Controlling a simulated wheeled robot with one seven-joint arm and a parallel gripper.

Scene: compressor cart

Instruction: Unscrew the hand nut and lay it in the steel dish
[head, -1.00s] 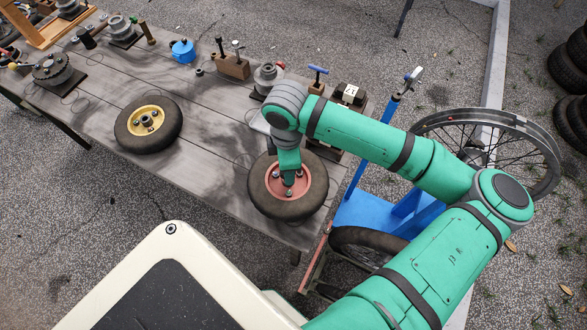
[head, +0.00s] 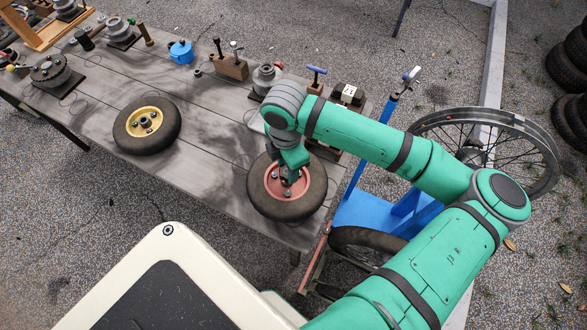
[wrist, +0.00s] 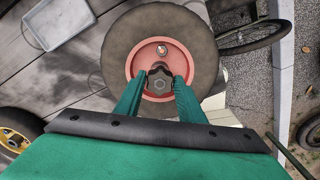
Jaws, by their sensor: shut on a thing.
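The hand nut (wrist: 160,76) is a dark, lobed knob at the middle of the red-hubbed wheel (wrist: 116,40), seen in the wrist view. My gripper (wrist: 161,88) points down over the hub and is shut on the nut, one green finger on each side. In the head view my gripper (head: 289,178) is over the same wheel (head: 310,198), and the nut is mostly hidden by it. The steel dish (wrist: 58,22) is a shallow, pale grey rectangular tray on the bench at the upper left of the wrist view. It looks empty in the part that shows.
The wooden bench (head: 190,185) carries a yellow-hubbed wheel (head: 128,142) at left, with a blue pot (head: 181,52) and a wooden block (head: 229,68) farther back. A blue cart (head: 365,212) stands right of the bench. Bare planks lie between the two wheels.

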